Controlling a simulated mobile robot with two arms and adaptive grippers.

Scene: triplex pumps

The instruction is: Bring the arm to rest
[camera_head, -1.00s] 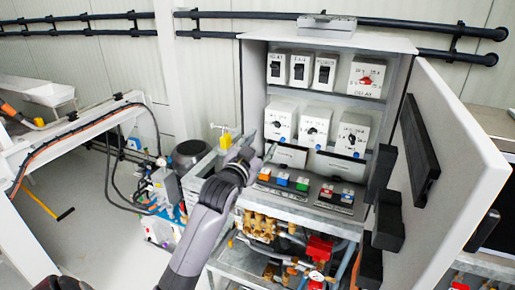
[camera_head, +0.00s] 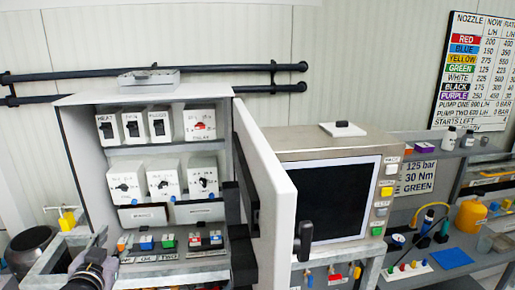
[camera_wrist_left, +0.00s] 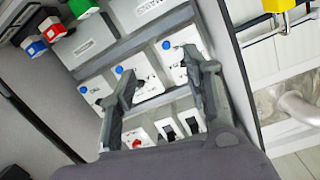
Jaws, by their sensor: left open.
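My left gripper (camera_head: 98,241) is at the lower left of the head view, in front of the open control cabinet (camera_head: 75,145). In the left wrist view my left gripper (camera_wrist_left: 160,85) has its two fingers spread, with nothing between them. Beyond the fingers are the cabinet's switch boxes, which also show in the head view as a row of rotary switches (camera_head: 163,184). I cannot tell the exact gap to the cabinet. My right gripper is not in view.
The cabinet door (camera_head: 268,185) stands open to the right. Beside it are a dark screen (camera_head: 338,200) and a workbench with a blue mat (camera_head: 452,259). Coloured blocks (camera_head: 168,241) sit on the cabinet's lower shelf. A padlock (camera_head: 67,220) hangs left of the cabinet.

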